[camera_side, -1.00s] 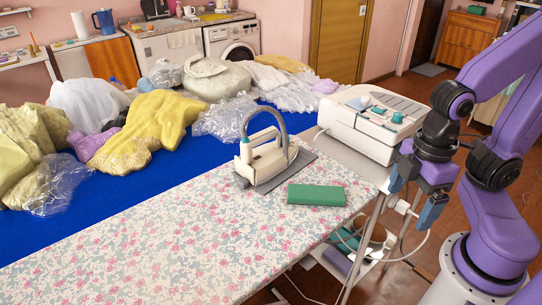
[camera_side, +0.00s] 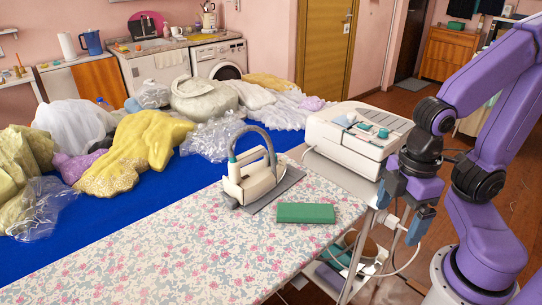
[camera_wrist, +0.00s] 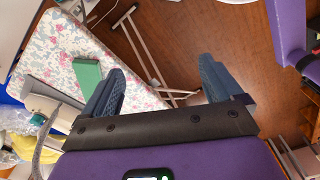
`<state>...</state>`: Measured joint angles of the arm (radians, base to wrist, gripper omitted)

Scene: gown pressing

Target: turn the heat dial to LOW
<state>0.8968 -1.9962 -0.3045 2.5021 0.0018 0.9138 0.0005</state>
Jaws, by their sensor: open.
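The white steam station (camera_side: 352,142) stands at the far right end of the ironing board, with teal controls on top. A small round teal-topped control (camera_side: 383,132) near its right side looks like a dial; its markings and setting are too small to read. My gripper (camera_side: 403,208) is open and empty, pointing down, just in front and to the right of the station, beyond the board's edge. In the wrist view my gripper (camera_wrist: 163,68) shows its two blue fingers wide apart with only floor and stand legs between them. The dial cannot be made out there.
A white iron (camera_side: 252,178) with a grey hose stands on its rest on the floral board (camera_side: 150,255). A green block (camera_side: 305,213) lies beside it. Clothes and plastic bags lie on the blue cloth (camera_side: 30,258) behind. A shelf with cables is below my gripper.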

